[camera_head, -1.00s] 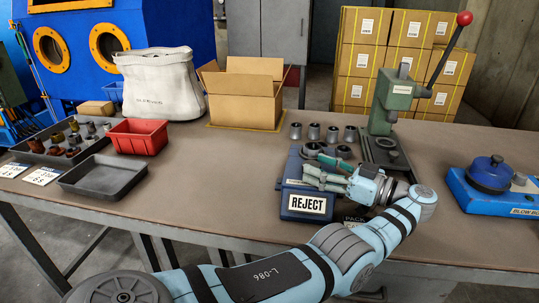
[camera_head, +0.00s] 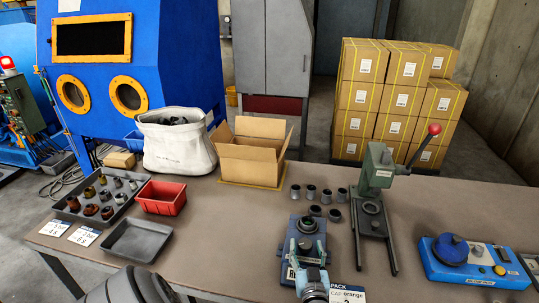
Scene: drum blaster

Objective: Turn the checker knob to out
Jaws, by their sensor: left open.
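My left gripper (camera_head: 308,250) is open at the front of a small dark blue device (camera_head: 293,238) with a round dark ring and a green centre on top. The gripper and wrist cover much of the device's front and its sign. I cannot tell whether the fingers touch it. A blue box (camera_head: 430,262) at the right has a large round blue knob (camera_head: 450,249) and small controls. My right gripper is not in view.
A green lever press (camera_head: 374,170) stands right of the device, with several grey cups (camera_head: 311,192) behind it. An open carton (camera_head: 253,160), white bag (camera_head: 178,145), red bin (camera_head: 161,197), empty tray (camera_head: 137,240) and parts tray (camera_head: 72,206) stand at left. Table between is clear.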

